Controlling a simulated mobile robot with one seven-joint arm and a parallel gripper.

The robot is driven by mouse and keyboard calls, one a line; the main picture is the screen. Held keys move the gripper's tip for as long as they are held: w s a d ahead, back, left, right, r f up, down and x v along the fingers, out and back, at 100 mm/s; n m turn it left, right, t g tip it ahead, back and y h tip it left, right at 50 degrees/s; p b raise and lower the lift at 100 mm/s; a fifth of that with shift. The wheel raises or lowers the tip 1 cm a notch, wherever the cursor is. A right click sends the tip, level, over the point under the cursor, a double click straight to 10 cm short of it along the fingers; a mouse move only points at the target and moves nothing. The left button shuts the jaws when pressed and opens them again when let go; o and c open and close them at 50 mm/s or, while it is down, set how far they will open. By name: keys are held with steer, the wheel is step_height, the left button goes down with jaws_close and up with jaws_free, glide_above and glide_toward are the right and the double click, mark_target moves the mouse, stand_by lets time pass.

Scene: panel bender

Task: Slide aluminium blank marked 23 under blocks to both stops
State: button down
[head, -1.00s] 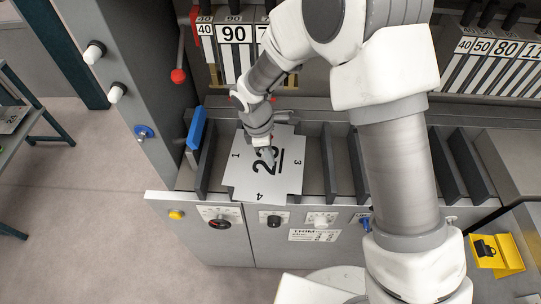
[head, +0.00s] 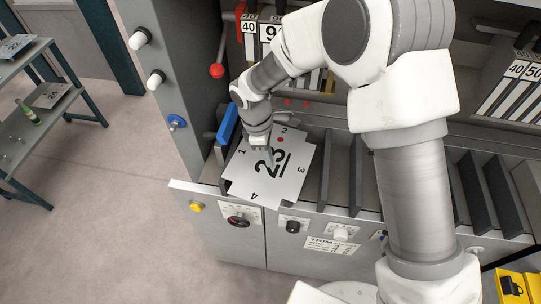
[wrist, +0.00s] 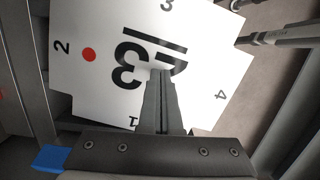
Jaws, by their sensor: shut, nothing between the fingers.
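The aluminium blank marked 23 (head: 292,184) lies flat on the machine's slatted table, with notched corners and edges numbered 1 to 4. A red dot shows near edge 2, which faces the machine; edge 4 is by the table's front edge. My gripper (head: 269,163) is shut and empty, pointing down at the middle of the blank, its tips over or on the number. The wrist view also shows the blank (wrist: 95,85) under the shut fingers (wrist: 163,78). A blue stop (head: 227,125) stands just beyond the blank's left side. I cannot tell whether they touch.
Numbered blocks (head: 270,32) hang at the back, with more at the right (head: 515,90). A red ball lever (head: 217,71) is at the left. Knobs line the front panel (head: 230,245). Upright slats (head: 325,170) leave gaps right of the blank. A shelf (head: 60,105) stands far left.

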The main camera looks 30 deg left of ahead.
steer(key=shift+s, duration=0.1)
steer(key=s+a, duration=0.1)
steer(key=a, duration=0.2)
steer(key=s+a+b, duration=0.1)
steer(key=a, duration=0.3)
steer(key=s+a+b, duration=0.1)
steer(key=a, duration=0.3)
steer(key=shift+s+a+r, duration=0.1)
steer(key=shift+s+a, duration=0.1)
steer(key=shift+y, duration=0.4)
steer(key=w+d+r+b, duration=0.1)
steer(key=d, duration=0.2)
steer(key=w+d+r+b, duration=0.1)
steer(key=w+d, duration=0.1)
steer(key=d, duration=0.1)
steer(key=w+d+r+b, duration=0.1)
steer(key=d+b, duration=0.1)
steer(key=d, duration=0.1)
steer(key=shift+w+d+r, duration=0.15)
steer(key=shift+w+r, duration=0.15)
steer(key=shift+r, duration=0.05)
steer(key=y+b, duration=0.1)
steer(key=b, duration=0.3)
glide_toward(302, 177)
steer(key=w+d, duration=0.1)
steer(key=d, duration=0.1)
steer(key=shift+g, duration=0.3)
steer(key=f, duration=0.9)
steer(key=shift+w+d, duration=0.15)
steer(key=shift+d, duration=0.1)
